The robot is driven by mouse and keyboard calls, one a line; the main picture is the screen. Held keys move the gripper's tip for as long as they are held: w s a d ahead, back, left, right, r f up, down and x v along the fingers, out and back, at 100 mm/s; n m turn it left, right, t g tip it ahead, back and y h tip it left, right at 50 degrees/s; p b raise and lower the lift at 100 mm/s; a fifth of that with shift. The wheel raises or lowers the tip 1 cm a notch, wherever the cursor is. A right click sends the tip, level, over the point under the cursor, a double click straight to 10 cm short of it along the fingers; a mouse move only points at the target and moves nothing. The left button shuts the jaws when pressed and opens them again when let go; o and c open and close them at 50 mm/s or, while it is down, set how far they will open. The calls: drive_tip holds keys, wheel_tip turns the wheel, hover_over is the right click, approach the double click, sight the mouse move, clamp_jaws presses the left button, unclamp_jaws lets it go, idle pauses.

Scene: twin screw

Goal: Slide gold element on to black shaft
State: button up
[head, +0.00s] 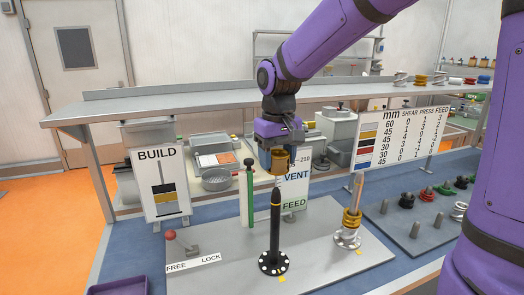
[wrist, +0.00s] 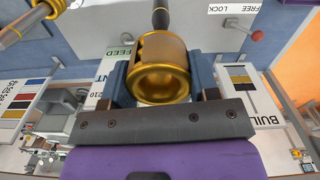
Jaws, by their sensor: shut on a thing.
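My gripper (head: 279,145) is shut on a gold element (head: 279,161), a short hollow ring. The wrist view shows the gold element (wrist: 160,72) between the two blue-grey fingers (wrist: 160,88), with its bore facing the camera. The black shaft (head: 275,225) stands upright on a round black base with light dots on the grey plate. The gold element is held above the shaft's tip, apart from it in the head view and slightly to the right. In the wrist view the dark shaft (wrist: 160,15) shows just beyond the ring's far rim; whether they line up is unclear.
A green post (head: 250,195) stands left of the shaft. A metal shaft with gold rings (head: 350,225) stands at right. A red-knobbed lever (head: 180,242) is at left on the plate (head: 215,275). The BUILD sign (head: 162,185) and a shelf (head: 200,102) are behind.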

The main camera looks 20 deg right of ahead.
sight(275, 200)
drive_tip(key=shift+w+a+f, duration=0.1)
drive_tip(key=shift+w, duration=0.1)
drive_tip(key=shift+f, duration=3.4)
drive_tip(key=shift+f, duration=0.1)
drive_tip(key=shift+f, duration=2.45)
drive_tip(key=o, duration=1.3)
drive_tip(key=shift+c, duration=0.2)
wheel_tip(275, 200, up, 11)
drive_tip(key=shift+f, duration=0.1)
